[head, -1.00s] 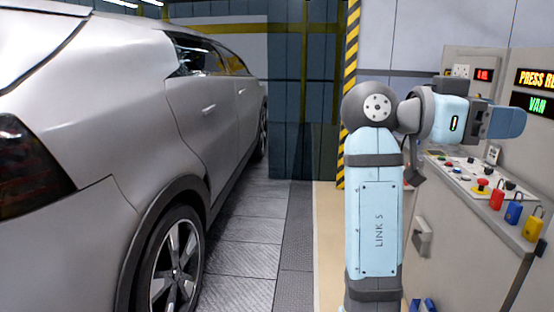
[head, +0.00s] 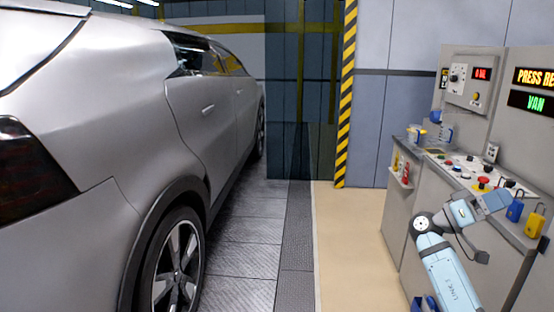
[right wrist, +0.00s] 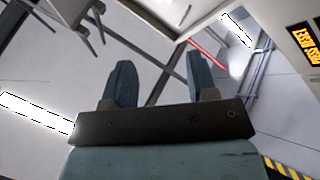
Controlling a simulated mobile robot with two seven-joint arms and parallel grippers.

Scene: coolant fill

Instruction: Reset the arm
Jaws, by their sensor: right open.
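My right arm (head: 445,268) shows at the lower right of the head view, low in front of the control console. Its light-blue forearm leans up to the left, and the wrist bends to the right. My right gripper (head: 495,200) is at the console's front edge and covers part of it; I cannot tell whether it touches. In the right wrist view, the two dark blue fingers of the right gripper (right wrist: 161,80) stand apart with nothing between them. My left gripper is not in view.
The console (head: 410,225) carries buttons, a red mushroom button (head: 483,182), a blue padlock (head: 514,211) and a yellow padlock (head: 534,223). A silver car (head: 130,110) fills the left. The beige floor (head: 355,240) between is clear.

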